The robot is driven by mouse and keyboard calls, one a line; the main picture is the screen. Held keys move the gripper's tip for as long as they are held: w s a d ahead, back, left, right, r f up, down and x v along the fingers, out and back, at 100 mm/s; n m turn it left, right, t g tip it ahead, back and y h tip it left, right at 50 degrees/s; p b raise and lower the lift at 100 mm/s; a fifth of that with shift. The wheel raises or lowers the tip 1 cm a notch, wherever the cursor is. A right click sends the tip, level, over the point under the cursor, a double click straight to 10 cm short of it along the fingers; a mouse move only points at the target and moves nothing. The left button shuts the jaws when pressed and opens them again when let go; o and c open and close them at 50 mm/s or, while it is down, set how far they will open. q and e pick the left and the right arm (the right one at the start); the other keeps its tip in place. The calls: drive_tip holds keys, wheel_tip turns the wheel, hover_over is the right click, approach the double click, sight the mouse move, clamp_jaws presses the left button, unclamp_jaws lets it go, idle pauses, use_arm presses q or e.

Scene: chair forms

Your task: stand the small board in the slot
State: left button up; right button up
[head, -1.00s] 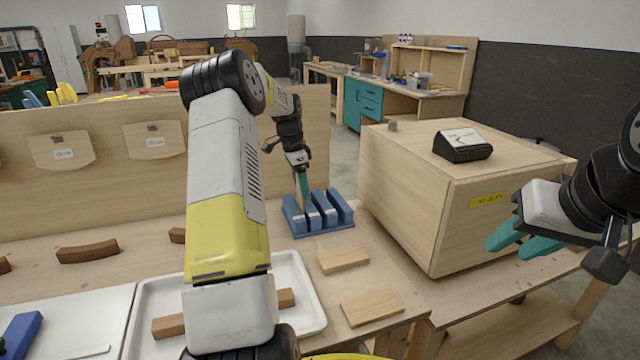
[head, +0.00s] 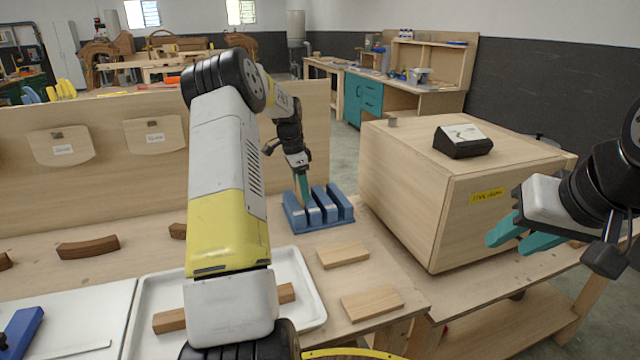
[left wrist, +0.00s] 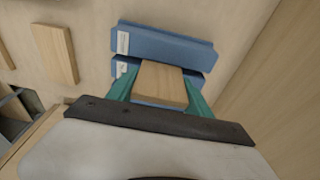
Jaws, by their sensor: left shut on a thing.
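My left gripper (head: 302,190) is shut on a small wooden board, at the left part of the blue slotted rack (head: 333,207). In the left wrist view the small board (left wrist: 160,83) is between the teal fingers, and the blue rack (left wrist: 165,43) is close around it. The board's lower edge is hidden, so I cannot tell how deep it sits in a slot. My right gripper (head: 513,236) is open and empty at the right, apart from the rack.
Two loose boards lie on the bench, one nearer the rack (head: 342,255) and one nearer the front (head: 371,303). A large wooden box (head: 405,205) stands right of the rack. A white tray (head: 312,300) with brown wood is partly hidden behind my left arm.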

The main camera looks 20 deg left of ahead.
use_arm(q)
drive_tip(key=o, duration=1.4)
drive_tip(key=shift+o, duration=0.2)
